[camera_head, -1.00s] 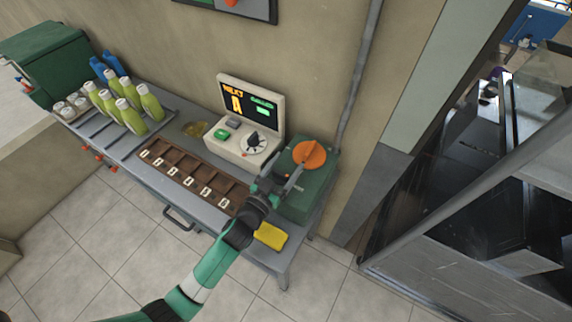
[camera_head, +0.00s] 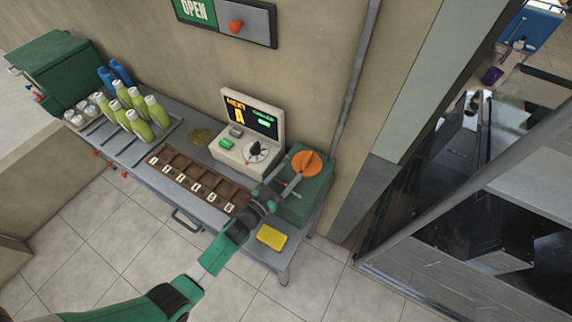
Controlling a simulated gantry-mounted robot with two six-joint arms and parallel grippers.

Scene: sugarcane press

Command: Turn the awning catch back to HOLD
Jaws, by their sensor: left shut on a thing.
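A dark green box (camera_head: 318,190) stands at the right end of the bench, with a round orange knob (camera_head: 306,162) on top. A thin grey lever (camera_head: 296,180) sits beside the orange knob. I cannot read any HOLD mark, so I cannot tell for sure which part is the awning catch. My left gripper (camera_head: 284,190) is at the near-left side of the green box, shut on what looks like the grey lever. The fingertips are small and partly merged with the lever. My right gripper is not in view.
A cream console with a lit screen (camera_head: 252,113) stands left of the box. A brown slotted tray (camera_head: 190,180), green bottles (camera_head: 138,125) and a yellow sponge (camera_head: 272,237) are on the bench. An OPEN sign (camera_head: 194,11) and panel with an orange-red knob (camera_head: 236,25) hang above.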

